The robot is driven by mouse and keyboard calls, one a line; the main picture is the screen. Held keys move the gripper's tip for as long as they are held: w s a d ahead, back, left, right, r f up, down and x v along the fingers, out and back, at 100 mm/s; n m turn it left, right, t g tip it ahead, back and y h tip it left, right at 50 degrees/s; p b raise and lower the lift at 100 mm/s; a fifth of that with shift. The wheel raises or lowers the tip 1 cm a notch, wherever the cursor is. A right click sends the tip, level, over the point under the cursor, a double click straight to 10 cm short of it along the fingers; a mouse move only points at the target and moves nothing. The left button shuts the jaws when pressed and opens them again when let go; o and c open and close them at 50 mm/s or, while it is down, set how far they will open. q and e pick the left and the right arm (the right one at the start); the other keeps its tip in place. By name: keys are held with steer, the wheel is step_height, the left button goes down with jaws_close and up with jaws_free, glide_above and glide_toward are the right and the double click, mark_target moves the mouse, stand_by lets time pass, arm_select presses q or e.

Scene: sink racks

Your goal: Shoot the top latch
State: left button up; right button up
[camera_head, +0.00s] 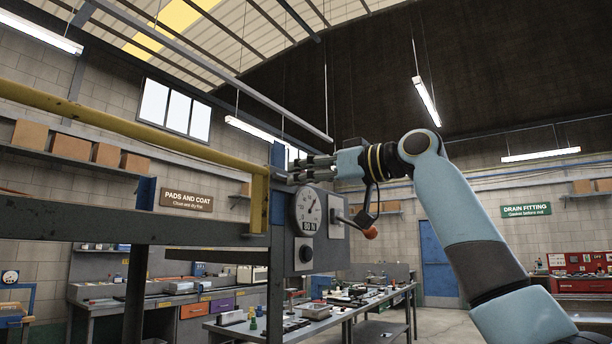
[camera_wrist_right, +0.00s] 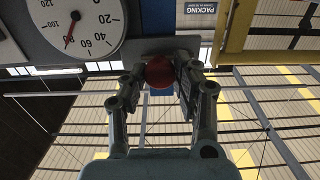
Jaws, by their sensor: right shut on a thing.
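My right gripper (camera_head: 300,171) reaches in from the right at the top of the post, just above a round white gauge (camera_head: 308,212). In the right wrist view its fingers (camera_wrist_right: 160,75) are closed around a round red knob (camera_wrist_right: 159,72), which looks like the handle of the top latch. The gauge also shows there (camera_wrist_right: 85,25), close beside the fingers. The latch's bolt and its seat cannot be made out; in the head view the fingers hide the knob. My left gripper is not in view.
A yellow rail (camera_head: 120,122) and a dark beam (camera_head: 110,218) run in from the left. A workbench (camera_head: 330,315) with small parts stands behind. Open air surrounds the arm's right side.

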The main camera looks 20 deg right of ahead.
jaws_close()
steer(key=s+a, duration=0.2)
steer(key=a, duration=0.1)
steer(key=shift+s, duration=0.2)
steer(key=shift+w+f, duration=0.1)
steer(key=shift+f, duration=0.05)
steer(key=o, duration=0.6)
jaws_free()
steer(key=shift+c, duration=0.2)
steer(key=o, duration=0.3)
steer(key=shift+s+a, duration=0.15)
steer(key=shift+s, duration=0.05)
steer(key=shift+o, duration=0.2)
